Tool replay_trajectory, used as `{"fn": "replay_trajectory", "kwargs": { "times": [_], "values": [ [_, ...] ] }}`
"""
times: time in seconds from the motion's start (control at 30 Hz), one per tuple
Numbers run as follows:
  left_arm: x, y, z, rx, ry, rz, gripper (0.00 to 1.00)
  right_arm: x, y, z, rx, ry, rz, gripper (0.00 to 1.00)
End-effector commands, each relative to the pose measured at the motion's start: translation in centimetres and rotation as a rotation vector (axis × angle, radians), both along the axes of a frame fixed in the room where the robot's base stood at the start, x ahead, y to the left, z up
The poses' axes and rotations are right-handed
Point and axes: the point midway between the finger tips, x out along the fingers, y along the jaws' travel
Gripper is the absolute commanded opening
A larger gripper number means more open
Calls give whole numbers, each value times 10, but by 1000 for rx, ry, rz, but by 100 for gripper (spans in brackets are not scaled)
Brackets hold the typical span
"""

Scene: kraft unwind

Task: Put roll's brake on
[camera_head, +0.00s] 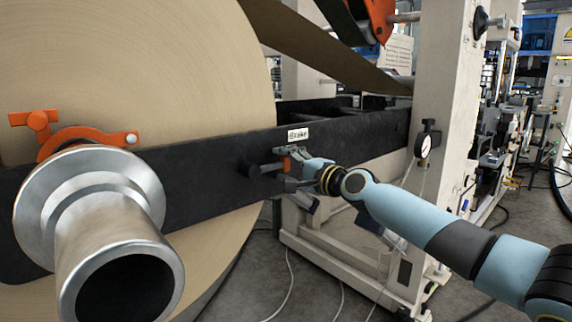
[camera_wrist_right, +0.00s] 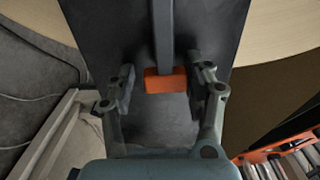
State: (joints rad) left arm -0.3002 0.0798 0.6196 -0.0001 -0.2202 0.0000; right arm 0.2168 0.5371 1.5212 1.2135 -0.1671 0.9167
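The kraft roll (camera_head: 215,60) is a large tan disc on the left, behind a black beam (camera_head: 210,165). A white "Brake" label (camera_head: 298,134) is on the beam. Below it, a dark lever (camera_head: 262,169) with an orange end (camera_head: 287,164) sticks out. My right gripper (camera_head: 284,168) is at this lever end. In the right wrist view the open fingers of the gripper (camera_wrist_right: 162,74) stand either side of the orange end (camera_wrist_right: 166,86), with gaps on both sides. The grey lever bar (camera_wrist_right: 164,35) runs up from it. My left gripper is not in view.
A wide metal shaft end (camera_head: 115,230) with an orange clamp (camera_head: 70,137) juts out at the front left. A beige machine post (camera_head: 440,110) with a gauge (camera_head: 425,143) stands right of the gripper. Cables lie on the grey floor.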

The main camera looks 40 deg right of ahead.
Motion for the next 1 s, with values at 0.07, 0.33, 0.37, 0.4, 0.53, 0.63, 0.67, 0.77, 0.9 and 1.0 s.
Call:
{"fn": "replay_trajectory", "kwargs": {
  "times": [0.07, 0.33, 0.37, 0.4, 0.53, 0.63, 0.67, 0.77, 0.9, 1.0],
  "values": [
    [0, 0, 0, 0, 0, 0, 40, 0, 0, 1, -2, -2, 0, 62],
    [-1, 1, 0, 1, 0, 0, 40, 1, 0, 4, -5, -5, 0, 62],
    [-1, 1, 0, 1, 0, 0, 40, 1, 0, 5, -6, -6, 0, 62],
    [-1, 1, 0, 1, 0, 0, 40, 1, 0, 7, -5, -6, 1, 62],
    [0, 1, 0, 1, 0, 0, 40, 1, 0, 18, -7, -9, 3, 62],
    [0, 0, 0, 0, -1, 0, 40, 1, 0, 30, -8, -9, 0, 62],
    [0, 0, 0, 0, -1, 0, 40, 1, 0, 36, -9, -11, 1, 62],
    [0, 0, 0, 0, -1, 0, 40, 1, 0, 54, -9, -10, 1, 62],
    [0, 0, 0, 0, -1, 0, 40, 1, 0, 81, -9, -10, 0, 62],
    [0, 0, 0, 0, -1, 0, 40, 1, 0, 93, -5, -6, 1, 62]
  ]
}}
